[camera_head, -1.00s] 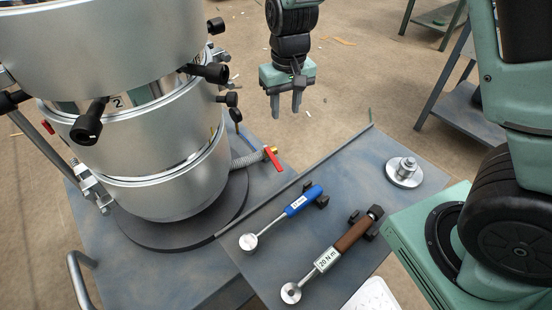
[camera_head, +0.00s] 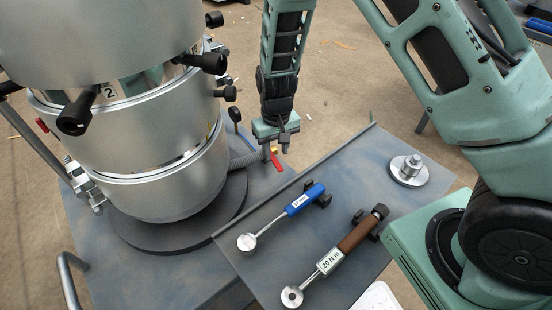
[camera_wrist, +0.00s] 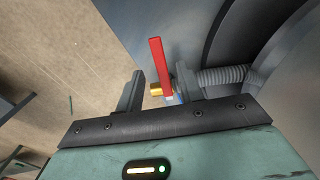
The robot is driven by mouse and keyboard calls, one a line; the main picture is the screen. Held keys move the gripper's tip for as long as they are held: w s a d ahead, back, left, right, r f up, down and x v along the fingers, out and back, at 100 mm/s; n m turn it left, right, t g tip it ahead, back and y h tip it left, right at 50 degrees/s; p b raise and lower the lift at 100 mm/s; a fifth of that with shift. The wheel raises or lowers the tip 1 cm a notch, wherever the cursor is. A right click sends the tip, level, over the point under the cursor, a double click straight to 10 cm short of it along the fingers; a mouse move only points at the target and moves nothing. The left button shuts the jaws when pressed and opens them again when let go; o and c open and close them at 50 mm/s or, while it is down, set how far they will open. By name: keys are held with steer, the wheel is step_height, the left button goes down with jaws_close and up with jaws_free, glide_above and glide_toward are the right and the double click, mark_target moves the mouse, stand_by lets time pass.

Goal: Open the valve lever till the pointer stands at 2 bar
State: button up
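The red valve lever (camera_head: 277,161) sits on a brass fitting at the end of a grey corrugated hose, low on the right of the metal vessel. In the wrist view the lever (camera_wrist: 160,66) stands up between the two fingers of my gripper (camera_wrist: 161,80), with the brass fitting (camera_wrist: 156,89) behind it. My gripper (camera_head: 275,149) is open, pointing down just above the lever. I cannot tell whether a finger touches it. A small dark round part (camera_head: 235,115) above the hose may be the gauge; no pointer or scale is readable.
The large silver vessel (camera_head: 165,165) with black knobs stands left of my gripper. A blue-handled torque wrench (camera_head: 300,202), a brown-handled one (camera_head: 356,236) and a metal disc part (camera_head: 408,170) lie on the table (camera_head: 345,180). Floor is open behind.

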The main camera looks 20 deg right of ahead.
mark_target(276, 162)
steer(key=shift+f, duration=1.55)
jaws_close()
